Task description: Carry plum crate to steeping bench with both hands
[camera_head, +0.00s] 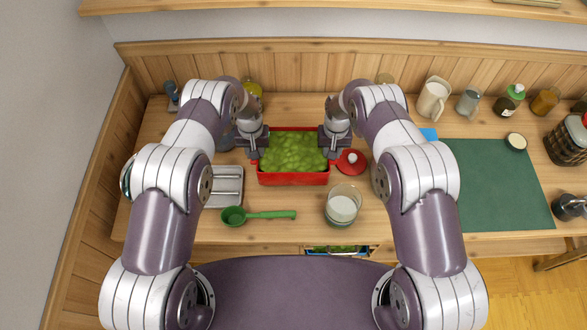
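The plum crate (293,179) is a red rectangular box heaped with green plums (293,153). It is over the middle of the wooden bench top (270,229), level; whether it touches the wood is unclear. My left gripper (254,150) is at the crate's left end wall, and my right gripper (332,148) is at its right end wall. Both point down at the rim. The fingers are small and dark here, so I cannot tell whether they are closed on the walls. Nothing in view is marked as the steeping bench.
A green ladle (258,214) and a glass jar (342,206) stand in front of the crate. A red lid (351,162) is close on its right, a metal tray (226,187) on its left. A green mat (495,190) lies right, with jars and a pitcher (432,100) behind.

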